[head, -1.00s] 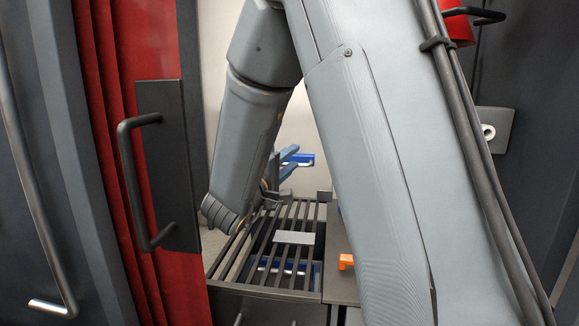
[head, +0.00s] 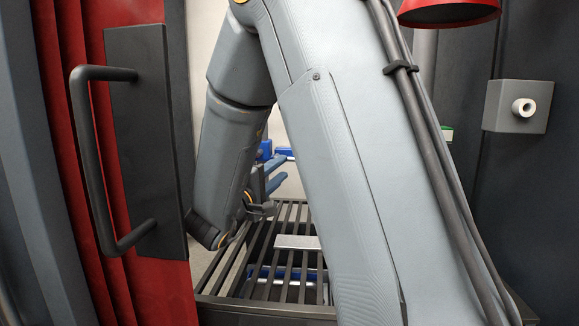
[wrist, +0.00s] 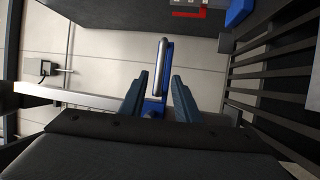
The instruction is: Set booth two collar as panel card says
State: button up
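In the head view my gripper (head: 277,172) is beyond my arm, above the left rear of a dark slatted rack (head: 262,240), with blue parts close by. I cannot make out a collar or a panel card in either view, and my arm hides much of the booth.
A red curtain (head: 75,180) and a dark panel with a bar handle (head: 92,185) stand close on the left. A grey box with a white ring (head: 517,106) is on the right wall, below a red shade (head: 447,12).

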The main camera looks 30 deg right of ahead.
aim_at(285, 152)
jog(key=x, duration=0.7)
jog(key=shift+w+d, duration=0.15)
jog(key=shift+d, duration=0.25)
grip_shut()
